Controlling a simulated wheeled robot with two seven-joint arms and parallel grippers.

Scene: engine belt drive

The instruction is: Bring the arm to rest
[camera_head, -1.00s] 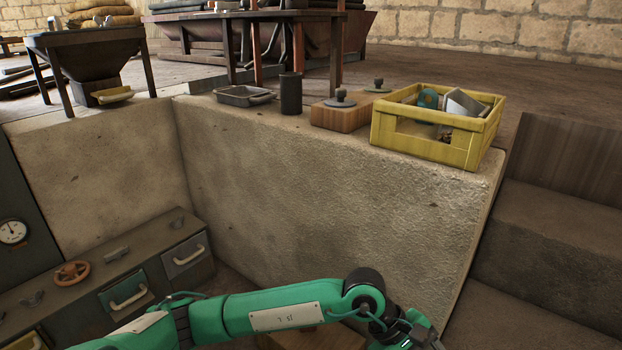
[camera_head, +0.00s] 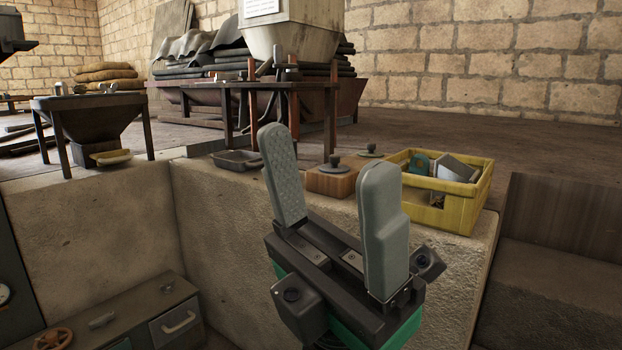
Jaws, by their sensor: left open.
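My left gripper (camera_head: 335,212) is raised in the lower middle of the head view, fingers pointing up. Its two grey pads stand wide apart with nothing between them. It appears in front of the stone ledge and covers part of what stands there. Most of my left arm is out of the picture below; only a green part shows under the gripper. My right gripper is not in view.
On the stone ledge (camera_head: 215,225) are a metal tray (camera_head: 236,160), a wooden block with a knob (camera_head: 328,183) and a yellow crate (camera_head: 462,208) holding several parts. A drawer cabinet (camera_head: 140,315) is lower left. Steps (camera_head: 545,270) are at right.

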